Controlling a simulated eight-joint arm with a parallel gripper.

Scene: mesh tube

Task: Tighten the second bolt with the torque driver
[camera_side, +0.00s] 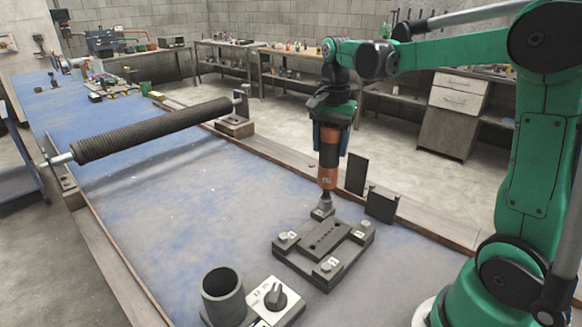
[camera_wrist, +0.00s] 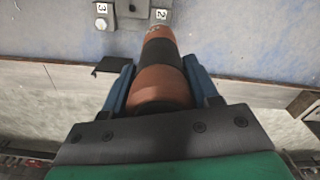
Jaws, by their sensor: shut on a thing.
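The torque driver (camera_side: 328,168), orange and black, stands upright in my gripper (camera_side: 330,142). In the wrist view the blue fingers of my gripper (camera_wrist: 160,88) close on both sides of the driver (camera_wrist: 162,72). The driver's tip meets the far corner of a dark bolted plate (camera_side: 310,258), at the second bolt (camera_side: 323,209). The tip hides most of that bolt, so I cannot tell how well it is seated. In the wrist view the number 2 label (camera_wrist: 161,15) shows beside the driver's nose. Other bolts sit at the plate's corners, including one by the 3 label (camera_wrist: 101,8).
A dark cup-shaped holder (camera_side: 222,292) and a box with a dial (camera_side: 270,300) stand in front of the plate. Small dark upright panels (camera_side: 357,174) stand right of the driver. A mesh-wrapped roller (camera_side: 150,130) spans the blue table at left. The table's middle is clear.

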